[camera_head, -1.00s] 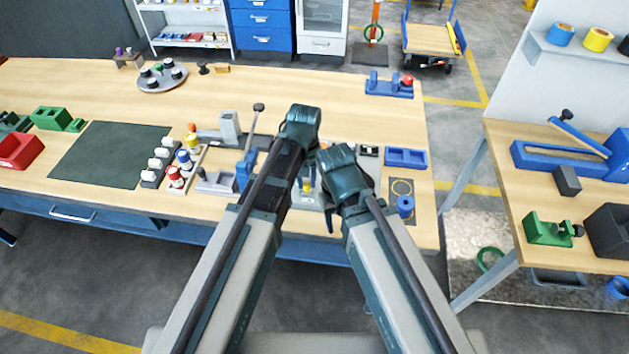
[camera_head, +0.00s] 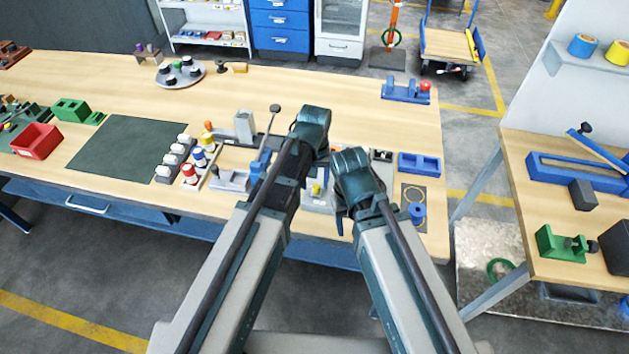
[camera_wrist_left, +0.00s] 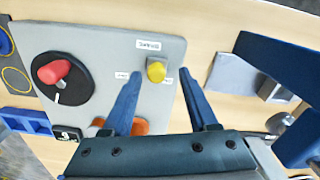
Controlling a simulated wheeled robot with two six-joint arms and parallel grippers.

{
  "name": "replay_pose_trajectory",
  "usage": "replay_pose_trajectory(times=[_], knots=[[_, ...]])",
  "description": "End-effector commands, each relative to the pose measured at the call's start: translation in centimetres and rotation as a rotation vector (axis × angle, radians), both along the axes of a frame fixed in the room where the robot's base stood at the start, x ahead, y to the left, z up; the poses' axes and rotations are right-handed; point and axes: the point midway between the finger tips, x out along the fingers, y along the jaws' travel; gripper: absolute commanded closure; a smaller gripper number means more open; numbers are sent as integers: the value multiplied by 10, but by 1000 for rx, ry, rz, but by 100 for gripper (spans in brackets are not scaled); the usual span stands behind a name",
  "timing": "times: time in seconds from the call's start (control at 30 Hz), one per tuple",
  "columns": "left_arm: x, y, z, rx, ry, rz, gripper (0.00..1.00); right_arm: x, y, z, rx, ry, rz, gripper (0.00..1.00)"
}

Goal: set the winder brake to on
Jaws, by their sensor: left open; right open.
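The winder's grey panel (camera_wrist_left: 110,48) shows in the left wrist view. A yellow brake knob (camera_wrist_left: 156,70) stands on it, with a small label above and one on each side; the lettering is too small to read surely. A red knob (camera_wrist_left: 54,72) sits on a black dial to the left. My left gripper (camera_wrist_left: 161,73) is open, its blue fingers either side of the yellow knob in the picture; contact cannot be told. In the head view the yellow knob (camera_head: 316,188) shows between my arms. My right gripper (camera_head: 345,212) is beside the panel, largely hidden by its own wrist.
A blue tray (camera_head: 420,164) and a blue spool (camera_head: 417,212) lie right of the panel. A blue fixture with a red button (camera_head: 405,92) is behind.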

Motion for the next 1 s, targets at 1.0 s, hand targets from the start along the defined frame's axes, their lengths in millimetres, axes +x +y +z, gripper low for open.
replay_pose_trajectory(times=[1.0], knots=[[0,0,133,1,0,1,41,0,0,133,3,0,-12,45]])
